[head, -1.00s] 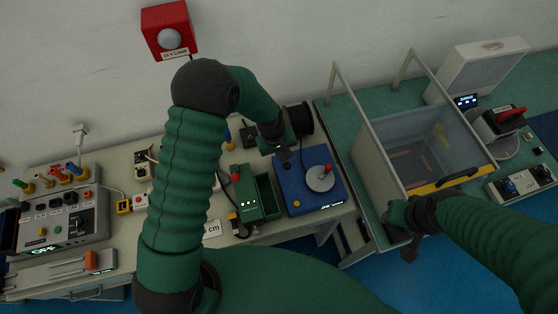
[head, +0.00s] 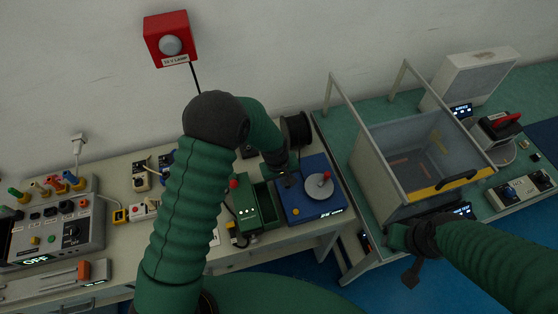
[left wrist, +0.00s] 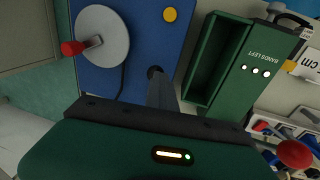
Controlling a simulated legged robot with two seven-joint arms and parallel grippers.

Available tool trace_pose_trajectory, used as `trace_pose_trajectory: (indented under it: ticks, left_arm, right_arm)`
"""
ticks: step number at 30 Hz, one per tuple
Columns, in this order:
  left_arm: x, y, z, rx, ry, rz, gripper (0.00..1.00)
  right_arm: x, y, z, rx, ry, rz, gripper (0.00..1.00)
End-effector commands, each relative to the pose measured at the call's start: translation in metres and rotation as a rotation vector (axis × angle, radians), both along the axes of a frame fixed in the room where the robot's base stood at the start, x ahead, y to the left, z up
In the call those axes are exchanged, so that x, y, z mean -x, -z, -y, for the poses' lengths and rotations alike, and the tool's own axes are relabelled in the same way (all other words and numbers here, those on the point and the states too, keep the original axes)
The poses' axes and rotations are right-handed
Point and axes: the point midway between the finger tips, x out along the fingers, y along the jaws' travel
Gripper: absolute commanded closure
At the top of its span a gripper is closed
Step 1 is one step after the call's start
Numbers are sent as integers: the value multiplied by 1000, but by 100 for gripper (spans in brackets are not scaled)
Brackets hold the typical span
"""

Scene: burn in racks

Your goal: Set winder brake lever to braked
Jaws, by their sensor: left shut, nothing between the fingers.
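The winder (head: 310,203) is a blue box with a grey disc (head: 319,184) bearing a red-knobbed crank. In the left wrist view its blue face (left wrist: 130,22) fills the upper middle, with the disc (left wrist: 101,40) at left and a yellow button (left wrist: 169,15) on top. My left gripper (head: 287,182) is over the winder's left part; its fingers (left wrist: 161,88) are shut and empty, beside a small dark round part (left wrist: 154,72) on the blue face. I cannot tell if that part belongs to the brake lever. My right gripper (head: 404,240) is by the clear bin's front, its fingers unclear.
A green open-topped box (head: 247,207) stands left of the winder, with a red-ball lever (head: 234,184) beside it. A black spool (head: 297,128) is behind. A clear-walled bin (head: 378,172) stands to the right. Instruments crowd the left bench.

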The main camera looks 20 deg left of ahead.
Motion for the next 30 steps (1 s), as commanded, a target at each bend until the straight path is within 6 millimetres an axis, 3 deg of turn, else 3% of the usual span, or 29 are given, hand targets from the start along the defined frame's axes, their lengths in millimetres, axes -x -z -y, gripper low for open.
trace_pose_trajectory:
  ticks: [14,20,22,30]
  left_arm:
    - [0,-6,-2,0,-1,1,100]
    - [-5,-43,-14,0,1,4,100]
    - [5,-50,-10,-1,4,6,100]
    - [31,-103,-1,-2,3,5,100]
  right_arm:
    - [0,-6,0,0,0,0,58]
    - [0,-34,0,0,0,0,58]
    - [0,-17,0,0,0,1,58]
    - [0,-7,0,0,0,0,58]
